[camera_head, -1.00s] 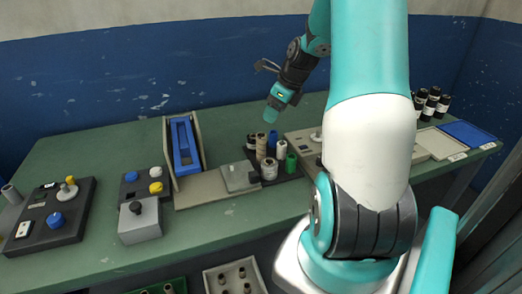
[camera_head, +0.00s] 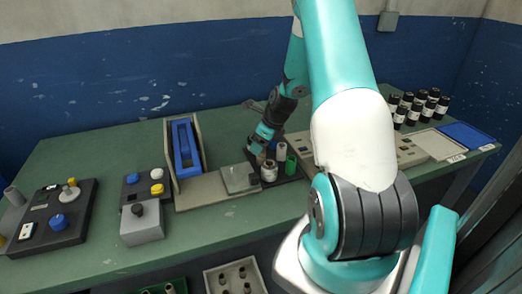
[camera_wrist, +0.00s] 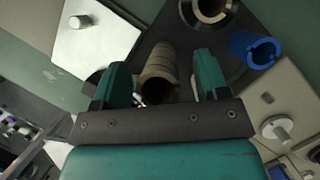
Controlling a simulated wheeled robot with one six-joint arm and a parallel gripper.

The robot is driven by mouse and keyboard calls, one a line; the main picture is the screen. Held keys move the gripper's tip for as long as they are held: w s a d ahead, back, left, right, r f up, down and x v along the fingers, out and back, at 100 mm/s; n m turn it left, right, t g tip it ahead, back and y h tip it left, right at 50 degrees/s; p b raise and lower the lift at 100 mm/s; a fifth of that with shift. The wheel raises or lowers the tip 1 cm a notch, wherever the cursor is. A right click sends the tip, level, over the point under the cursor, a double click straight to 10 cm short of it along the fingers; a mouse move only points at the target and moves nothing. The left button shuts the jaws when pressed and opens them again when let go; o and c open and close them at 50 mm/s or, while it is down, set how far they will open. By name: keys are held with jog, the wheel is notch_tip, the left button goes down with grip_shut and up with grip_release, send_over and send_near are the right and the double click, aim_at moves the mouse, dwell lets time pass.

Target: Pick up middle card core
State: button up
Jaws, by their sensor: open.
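In the wrist view a tan, ribbed card core (camera_wrist: 160,72) stands between the two fingers of my gripper (camera_wrist: 163,78), which is open. Gaps show between the core and both fingers. In the head view my gripper (camera_head: 262,142) is down at the dark core tray (camera_head: 292,178) and hides much of the cores there. A little of the tan core (camera_head: 261,159) shows below it. I cannot tell from these frames how the cores are ordered.
Close by stand a white core (camera_head: 281,151), a green core (camera_head: 291,165) and a pale roll (camera_head: 269,171). A blue core (camera_wrist: 252,48) shows in the wrist view.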

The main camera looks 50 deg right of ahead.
jog(key=c, duration=1)
jog(key=shift+r, duration=0.1)
